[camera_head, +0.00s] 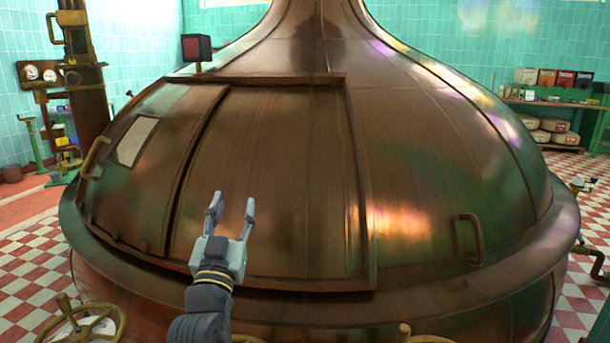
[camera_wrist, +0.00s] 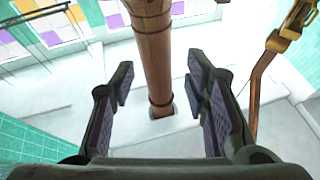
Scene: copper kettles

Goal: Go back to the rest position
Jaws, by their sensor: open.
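My gripper (camera_head: 231,212) is in front of the large copper kettle (camera_head: 420,150) in the head view, with its two fingers pointing up and apart. Nothing is between the fingers. In the wrist view my gripper (camera_wrist: 160,100) is also open, with its padded fingers spread to either side. Behind them a brown pipe (camera_wrist: 151,50) runs down to a pale surface. The kettle's sliding hatch door (camera_head: 140,165) has a handle (camera_head: 96,158) on its left side and a small pale pane (camera_head: 137,141). I cannot tell whether the gripper touches the kettle.
A handwheel (camera_head: 88,322) stands at the lower left. A handle (camera_head: 470,240) sits on the kettle's right side. A shelf (camera_head: 560,104) with boxes and sacks is at the back right. Red and white checkered floor (camera_head: 30,262) shows free at the left.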

